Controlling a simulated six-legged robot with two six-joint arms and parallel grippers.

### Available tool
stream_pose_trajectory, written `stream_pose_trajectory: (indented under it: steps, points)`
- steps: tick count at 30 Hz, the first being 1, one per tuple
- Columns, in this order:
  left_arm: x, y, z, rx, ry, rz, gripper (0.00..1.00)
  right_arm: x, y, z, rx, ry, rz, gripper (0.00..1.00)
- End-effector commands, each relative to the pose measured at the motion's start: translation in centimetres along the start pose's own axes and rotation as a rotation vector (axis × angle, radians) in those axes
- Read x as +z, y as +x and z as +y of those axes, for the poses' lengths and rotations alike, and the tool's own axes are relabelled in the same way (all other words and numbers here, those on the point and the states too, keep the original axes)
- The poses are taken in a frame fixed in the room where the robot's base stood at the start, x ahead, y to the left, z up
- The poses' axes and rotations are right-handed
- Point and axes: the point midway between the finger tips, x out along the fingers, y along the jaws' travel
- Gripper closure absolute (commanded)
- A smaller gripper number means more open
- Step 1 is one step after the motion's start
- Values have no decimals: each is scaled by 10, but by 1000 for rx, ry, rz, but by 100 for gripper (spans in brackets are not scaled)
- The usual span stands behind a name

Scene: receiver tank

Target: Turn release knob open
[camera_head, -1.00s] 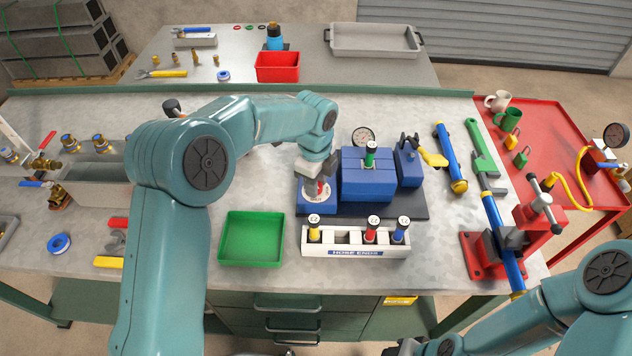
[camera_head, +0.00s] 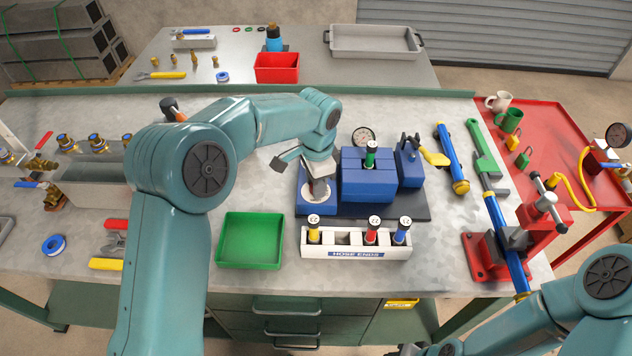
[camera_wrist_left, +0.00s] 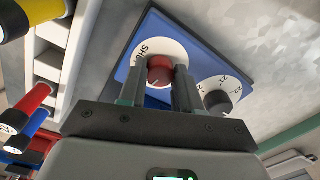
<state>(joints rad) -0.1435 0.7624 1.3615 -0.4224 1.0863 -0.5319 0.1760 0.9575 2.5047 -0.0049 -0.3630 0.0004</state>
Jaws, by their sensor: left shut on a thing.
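The red release knob (camera_wrist_left: 160,72) sits on a white round dial (camera_wrist_left: 150,50) with partly hidden lettering, on a blue panel. In the left wrist view my left gripper (camera_wrist_left: 165,80) has its two dark fingers on either side of the knob, shut on it. In the head view my left gripper (camera_head: 318,188) reaches down over the same dial at the left end of the blue unit (camera_head: 365,180). The gripper hides the knob there. My right arm is at the lower right; only a dark bit of its gripper end shows at the bottom edge.
A smaller dial with a black knob (camera_wrist_left: 217,100) is close beside the fingers. A hose-end rack (camera_head: 340,240) and a green tray (camera_head: 251,240) stand in front. A gauge (camera_head: 363,136) is behind the blue unit. A red vise (camera_head: 500,240) stands at right.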

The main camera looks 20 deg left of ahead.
Motion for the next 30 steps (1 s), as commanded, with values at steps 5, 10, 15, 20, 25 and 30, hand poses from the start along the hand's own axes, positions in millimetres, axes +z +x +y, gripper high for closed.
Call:
stream_pose_trajectory:
  steps: [5, 10, 15, 20, 25, 30]
  points:
    - [-1, -4, -3, -9, -100, 4, 97, 0, 1, 0, 0, 0, 0, 57]
    - [-1, -4, -3, -10, -161, 2, 97, 0, 2, 1, 0, 0, 0, 57]
    - [-1, -4, -3, -10, -190, 2, 97, 0, 2, 1, 0, 0, 0, 57]
    - [-1, -5, -3, -10, -199, 2, 97, 0, 2, 1, 0, 0, 0, 57]
    - [-1, -5, -3, -10, -199, 2, 97, 0, 2, 1, 0, 0, 0, 57]
    - [-1, -4, -3, -10, -199, 2, 51, 0, 2, 1, 0, 0, 0, 57]
